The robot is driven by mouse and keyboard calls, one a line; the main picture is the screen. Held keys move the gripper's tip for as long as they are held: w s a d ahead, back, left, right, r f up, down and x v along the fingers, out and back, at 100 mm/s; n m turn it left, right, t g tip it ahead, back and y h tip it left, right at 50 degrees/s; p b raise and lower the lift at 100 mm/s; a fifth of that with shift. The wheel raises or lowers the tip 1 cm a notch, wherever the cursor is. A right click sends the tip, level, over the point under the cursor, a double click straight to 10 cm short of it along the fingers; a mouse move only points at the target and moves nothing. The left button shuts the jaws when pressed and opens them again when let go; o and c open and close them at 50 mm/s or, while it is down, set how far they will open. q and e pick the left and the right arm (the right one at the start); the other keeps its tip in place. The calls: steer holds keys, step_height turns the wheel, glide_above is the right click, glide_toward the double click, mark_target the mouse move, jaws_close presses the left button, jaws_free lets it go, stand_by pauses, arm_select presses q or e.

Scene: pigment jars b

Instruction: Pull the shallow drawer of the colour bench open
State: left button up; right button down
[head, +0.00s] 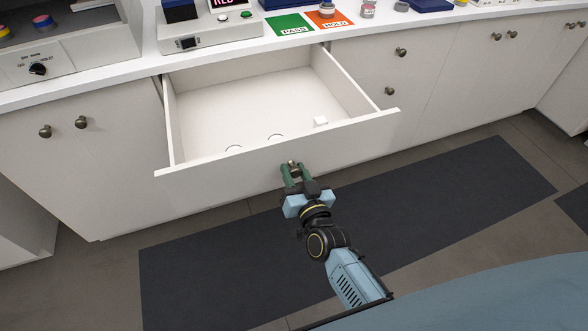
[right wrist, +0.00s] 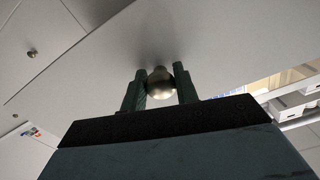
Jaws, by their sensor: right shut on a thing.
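The shallow drawer (head: 270,145) of the white colour bench (head: 110,75) is pulled well out in the head view. My right gripper (head: 291,168) is at the middle of the drawer front, shut on the round metal knob (head: 293,164). In the right wrist view the knob (right wrist: 160,83) sits between the two green fingers, against the drawer front (right wrist: 180,35). My left gripper is not in view.
On the bench top are a grey device (head: 208,33), a green PASS card (head: 290,24) and an orange HOLD card (head: 330,20) with a jar on it. Closed cupboards with knobs flank the drawer. A dark mat (head: 200,265) lies on the floor.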

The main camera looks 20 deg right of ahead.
steer(key=c, duration=1.1)
jaws_free()
steer(key=shift+o, duration=0.2)
steer(key=shift+s, duration=0.3)
steer(key=s+p, duration=0.2)
steer(key=s, duration=0.2)
steer(key=shift+s+d+r+p, duration=0.1)
steer(key=shift+s+p, duration=0.3)
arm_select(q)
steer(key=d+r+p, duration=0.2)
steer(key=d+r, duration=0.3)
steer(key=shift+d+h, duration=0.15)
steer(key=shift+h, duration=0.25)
arm_select(e)
steer(key=s, duration=0.8)
steer(key=shift+d, duration=0.15)
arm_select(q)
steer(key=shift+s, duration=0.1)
